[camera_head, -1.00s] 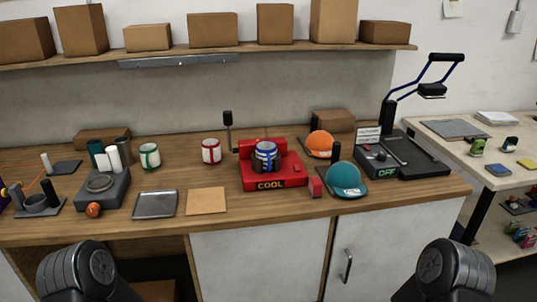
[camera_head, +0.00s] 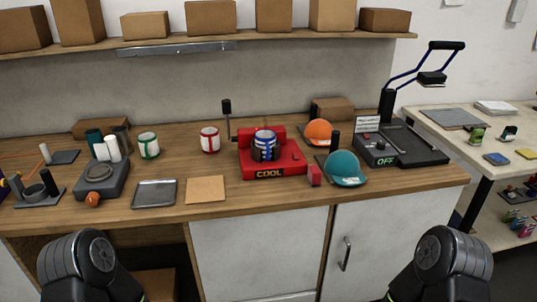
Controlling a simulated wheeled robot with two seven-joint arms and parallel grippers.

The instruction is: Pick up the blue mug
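The blue mug (camera_head: 265,146) is white with blue bands and a dark lower part. It sits in the red press (camera_head: 287,170) marked COOL, near the middle of the wooden counter. A red-banded mug (camera_head: 210,140) stands to its left, and a green-banded mug (camera_head: 148,146) stands farther left. Dark rounded parts of my two arms show at the bottom left and bottom right, well short of the counter things. Neither gripper's fingers are in view.
A silver tray (camera_head: 155,194) and a brown square sheet (camera_head: 206,189) lie left of the press. A teal cap (camera_head: 345,168) and an orange cap (camera_head: 318,132) are to its right. A black heat press (camera_head: 402,147) marked OFF stands at the right end.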

